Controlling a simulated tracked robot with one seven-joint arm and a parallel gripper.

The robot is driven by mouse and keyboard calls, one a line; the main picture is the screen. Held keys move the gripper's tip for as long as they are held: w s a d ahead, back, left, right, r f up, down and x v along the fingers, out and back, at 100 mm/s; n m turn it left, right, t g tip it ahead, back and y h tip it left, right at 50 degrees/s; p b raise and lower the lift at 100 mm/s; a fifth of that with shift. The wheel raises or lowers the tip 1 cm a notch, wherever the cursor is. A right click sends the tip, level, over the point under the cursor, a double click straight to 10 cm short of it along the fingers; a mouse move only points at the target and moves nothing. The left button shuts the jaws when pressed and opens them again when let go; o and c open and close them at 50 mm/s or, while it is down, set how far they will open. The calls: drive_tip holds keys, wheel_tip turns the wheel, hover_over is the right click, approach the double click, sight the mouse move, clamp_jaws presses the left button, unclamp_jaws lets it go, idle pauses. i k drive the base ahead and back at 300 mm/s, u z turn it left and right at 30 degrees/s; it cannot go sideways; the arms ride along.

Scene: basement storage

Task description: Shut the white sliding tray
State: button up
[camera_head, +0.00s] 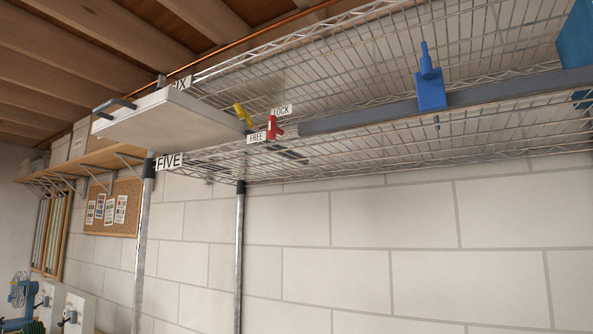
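The white sliding tray (165,120) is seen from below at the upper left. It juts out past the left end of the wire shelf (380,155), so it stands open. A dark bar handle (115,106) is on its left end. A red latch (274,128) sits close to the tray's right end, between a "FREE" label (257,137) and a "LOCK" label (281,110). I cannot tell which label it points to. A yellow lever-like piece (243,115) shows beside the tray's right edge. My gripper is not in view.
A long grey bar with a blue clamp (431,90) lies along the wire shelf on the right. Metal posts (240,250) hold the shelf up. A wooden wall shelf (90,162) and corkboard (112,208) are at left. Space below the shelf looks free.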

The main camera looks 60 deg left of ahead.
sight(168, 120)
drive_tip(key=z, duration=0.1)
drive_tip(key=i, duration=0.15)
drive_tip(key=u, duration=3.3)
drive_tip(key=k, duration=0.9)
drive_tip(key=u, duration=0.15)
drive_tip(key=i, duration=0.9)
